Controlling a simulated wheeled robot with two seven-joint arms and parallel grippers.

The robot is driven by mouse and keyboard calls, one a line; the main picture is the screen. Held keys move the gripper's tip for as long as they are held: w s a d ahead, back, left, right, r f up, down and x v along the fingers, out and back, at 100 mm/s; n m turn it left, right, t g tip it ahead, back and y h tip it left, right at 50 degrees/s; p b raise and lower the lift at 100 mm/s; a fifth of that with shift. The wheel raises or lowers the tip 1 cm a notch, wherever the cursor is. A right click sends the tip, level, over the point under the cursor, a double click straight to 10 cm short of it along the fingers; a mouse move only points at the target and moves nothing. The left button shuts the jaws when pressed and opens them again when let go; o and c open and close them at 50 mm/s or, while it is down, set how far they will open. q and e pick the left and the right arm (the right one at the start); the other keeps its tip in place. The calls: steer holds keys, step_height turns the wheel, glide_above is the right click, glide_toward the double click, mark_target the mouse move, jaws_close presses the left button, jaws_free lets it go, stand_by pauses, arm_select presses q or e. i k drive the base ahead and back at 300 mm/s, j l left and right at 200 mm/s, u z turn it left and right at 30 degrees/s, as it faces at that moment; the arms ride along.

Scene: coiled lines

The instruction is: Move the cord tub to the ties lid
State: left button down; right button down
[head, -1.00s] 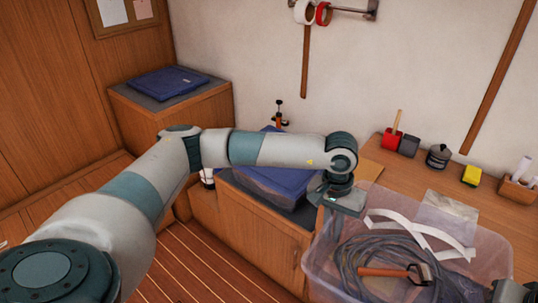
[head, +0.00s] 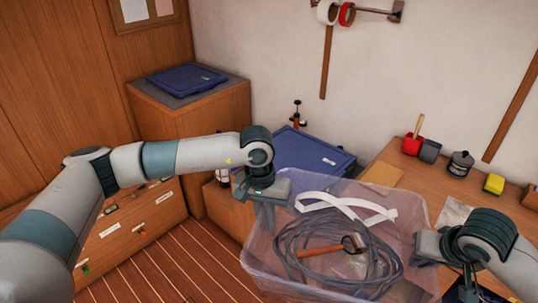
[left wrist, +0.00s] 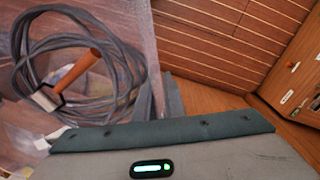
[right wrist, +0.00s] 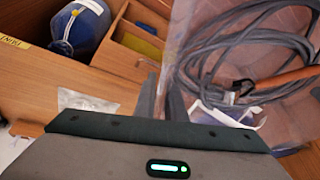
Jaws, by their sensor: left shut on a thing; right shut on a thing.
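The cord tub (head: 255,258) is a clear plastic tub holding a coil of grey cord (head: 300,237), a wooden-handled tool (head: 322,250) and white strips (head: 345,203). My left gripper (head: 266,212) is shut on its left wall. My right gripper (head: 428,262) is shut on its right wall, its fingers partly hidden in the head view. The tub wall and cord show in the left wrist view (left wrist: 150,50) and right wrist view (right wrist: 178,40). Two blue lids show, one on the corner cabinet (head: 185,78), one just behind the tub (head: 310,150); I cannot tell which is the ties lid.
The wooden counter (head: 420,185) at the right holds a red item (head: 412,145), a dark pot (head: 460,163) and a yellow block (head: 493,184). A small bottle-like item (head: 296,115) stands behind the nearer lid. Striped floor (head: 190,255) is open at the lower left.

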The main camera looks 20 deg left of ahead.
mark_target(298, 154)
steer(key=u, duration=1.95)
steer(key=i+l, duration=0.2)
steer(key=i, duration=0.3)
steer(key=i+l, duration=0.15)
steer(key=i, duration=0.35)
steer(key=i+l, duration=0.2)
steer(key=i, duration=0.3)
steer(key=i+z, duration=0.65)
steer(key=i+l+z, duration=0.1)
steer(key=z, duration=0.65)
